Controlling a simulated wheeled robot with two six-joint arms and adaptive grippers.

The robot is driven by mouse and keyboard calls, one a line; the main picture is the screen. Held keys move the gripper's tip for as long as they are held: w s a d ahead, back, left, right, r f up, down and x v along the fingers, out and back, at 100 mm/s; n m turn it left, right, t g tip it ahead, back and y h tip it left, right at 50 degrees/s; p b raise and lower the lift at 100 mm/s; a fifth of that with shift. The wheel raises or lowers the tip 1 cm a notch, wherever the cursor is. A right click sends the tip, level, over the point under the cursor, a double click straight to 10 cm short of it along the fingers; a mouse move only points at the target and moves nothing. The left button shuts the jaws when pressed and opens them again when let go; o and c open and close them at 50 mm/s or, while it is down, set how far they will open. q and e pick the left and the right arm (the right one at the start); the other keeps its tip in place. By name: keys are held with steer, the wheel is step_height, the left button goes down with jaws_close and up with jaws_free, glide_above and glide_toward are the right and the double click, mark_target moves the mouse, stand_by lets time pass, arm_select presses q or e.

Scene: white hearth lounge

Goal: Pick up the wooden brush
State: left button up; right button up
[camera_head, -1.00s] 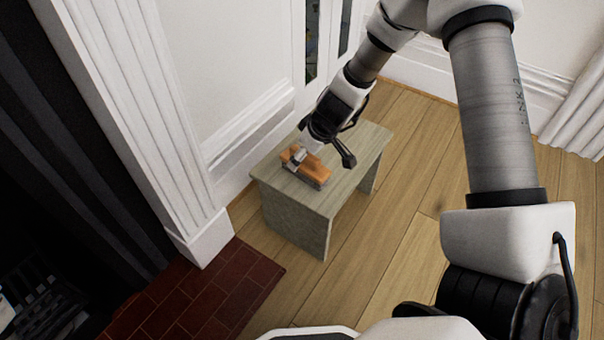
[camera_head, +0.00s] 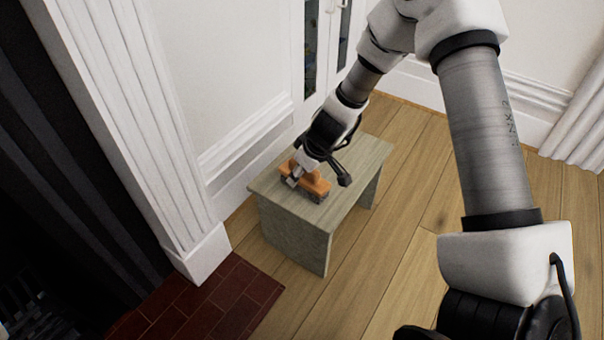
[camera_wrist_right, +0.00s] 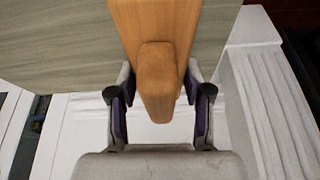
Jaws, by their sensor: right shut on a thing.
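The wooden brush (camera_head: 318,187) is an orange-brown block with a raised grip and a darker underside. It is at the small grey-green wooden bench (camera_head: 355,172), over the end nearer the fireplace. I cannot tell whether it rests on the top or is just above it. My right gripper (camera_head: 304,171) comes down from above and is shut on the brush's grip. In the right wrist view the brush (camera_wrist_right: 158,22) runs up from between the two fingers (camera_wrist_right: 160,112), one on each side of its grip. My left gripper is not in view.
A white wall with skirting (camera_head: 240,140) stands close behind the bench, and a white fluted column (camera_head: 160,130) is to its left. Red hearth bricks (camera_head: 225,300) lie at the lower left. Wooden floor (camera_head: 430,190) is open right of the bench.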

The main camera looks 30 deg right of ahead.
arm_select(q)
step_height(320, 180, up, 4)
steer(key=p, duration=0.4)
arm_select(e)
step_height(320, 180, up, 4)
steer(key=shift+s+a+f+b, duration=0.4)
steer(key=shift+s+f+b, duration=0.2)
steer(key=shift+b, duration=0.65)
arm_select(q)
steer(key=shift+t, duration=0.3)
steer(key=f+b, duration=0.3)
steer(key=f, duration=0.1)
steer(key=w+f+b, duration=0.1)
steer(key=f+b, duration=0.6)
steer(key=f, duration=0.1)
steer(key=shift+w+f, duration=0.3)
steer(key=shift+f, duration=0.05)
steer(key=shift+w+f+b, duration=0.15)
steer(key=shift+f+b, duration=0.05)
steer(key=shift+b, duration=0.1)
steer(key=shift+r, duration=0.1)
arm_select(e)
steer(key=s+a+r, duration=0.2)
steer(key=s+a, duration=0.6)
steer(key=s, duration=0.4)
